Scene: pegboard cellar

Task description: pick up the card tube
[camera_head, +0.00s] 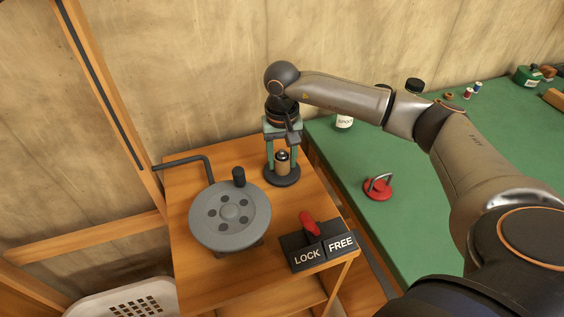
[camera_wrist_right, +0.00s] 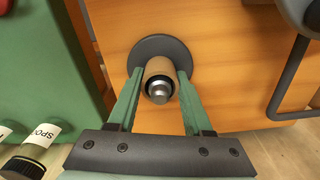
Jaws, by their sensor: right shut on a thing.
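The card tube (camera_head: 283,168) is a short tan cylinder standing upright on a round dark base (camera_head: 282,180) at the back right of the wooden stand. A rounded metal tip shows at its top. My right gripper (camera_head: 282,160) comes down from above, its green fingers on either side of the tube. The right wrist view shows the tube (camera_wrist_right: 159,70) between the two fingers (camera_wrist_right: 158,92), with the dark base (camera_wrist_right: 170,47) beyond it. The gripper is shut on the tube, which appears still at the base. My left gripper is not in view.
A grey wheel with a knob (camera_head: 230,215) and a LOCK/FREE block with a red lever (camera_head: 311,226) share the wooden stand (camera_head: 190,275). A green table (camera_head: 345,165) at right holds a red handled disc (camera_head: 378,187) and bottles.

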